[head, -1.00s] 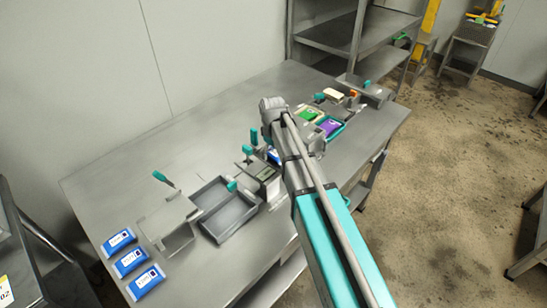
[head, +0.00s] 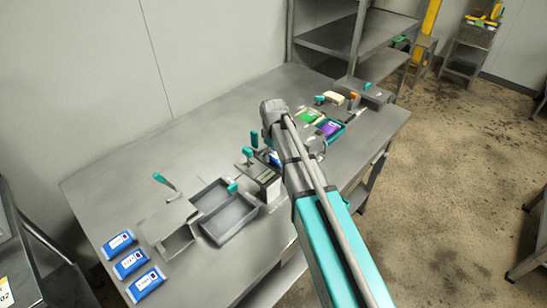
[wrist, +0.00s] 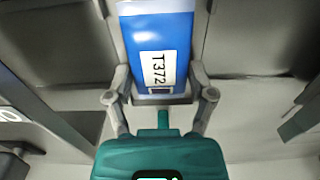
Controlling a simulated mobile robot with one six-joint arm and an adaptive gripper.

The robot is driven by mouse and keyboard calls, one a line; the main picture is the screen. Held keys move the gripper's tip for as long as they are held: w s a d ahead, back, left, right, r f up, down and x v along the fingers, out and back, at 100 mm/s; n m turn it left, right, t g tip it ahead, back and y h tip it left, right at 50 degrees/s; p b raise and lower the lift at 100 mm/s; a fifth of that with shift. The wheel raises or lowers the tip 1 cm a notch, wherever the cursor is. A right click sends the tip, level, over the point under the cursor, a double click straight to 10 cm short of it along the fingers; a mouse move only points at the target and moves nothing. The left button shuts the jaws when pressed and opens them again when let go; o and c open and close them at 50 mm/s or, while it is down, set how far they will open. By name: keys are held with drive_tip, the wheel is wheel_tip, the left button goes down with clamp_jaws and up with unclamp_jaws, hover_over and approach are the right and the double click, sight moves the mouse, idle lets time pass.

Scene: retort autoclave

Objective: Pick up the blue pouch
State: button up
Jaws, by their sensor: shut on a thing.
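The blue pouch (wrist: 158,35) shows in the wrist view with a white label reading T372 and a pale end band. My gripper (wrist: 158,60) is shut on it, with one finger along each side of the pouch. In the head view my arm covers most of the gripper, and only a small patch of blue (head: 275,158) shows beside it. Whether the pouch is clear of the surface beneath it cannot be told.
A grey block with teal handles (head: 262,178) stands close to my gripper. Green (head: 305,117) and purple (head: 329,129) items lie beyond. The back left is clear.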

drive_tip(key=shift+r, duration=0.2)
wheel_tip(320, 180, up, 2)
drive_tip(key=shift+p, duration=1.25)
drive_tip(key=s+d+r+p, duration=0.4)
drive_tip(key=s+r+p, duration=0.6)
drive_tip(key=s, duration=0.3)
drive_tip(key=shift+s+r, duration=0.2)
drive_tip(key=shift+r, duration=0.1)
